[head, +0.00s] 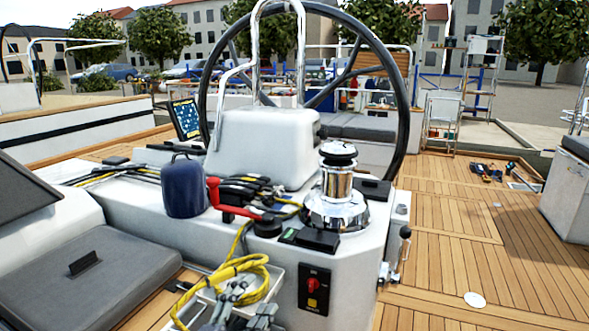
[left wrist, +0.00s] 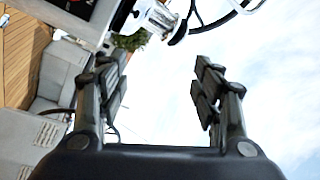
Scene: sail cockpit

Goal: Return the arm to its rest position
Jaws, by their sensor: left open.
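My left gripper (head: 238,296) shows at the bottom of the head view, in front of a white tray on the cockpit console. In the left wrist view its two dark fingers (left wrist: 160,85) stand wide apart with nothing between them, only pale sky behind. A yellow rope (head: 230,268) hangs in loops over the console front, close by the gripper in the head view. Whether they touch I cannot tell. My right gripper is in neither view.
The console carries a chrome winch (head: 337,190), a blue canister (head: 184,188) and a red-handled clutch (head: 214,192). A black steering wheel (head: 404,105) rises behind. A grey seat cushion (head: 85,275) lies at left. Teak deck (head: 440,240) is mostly free at right.

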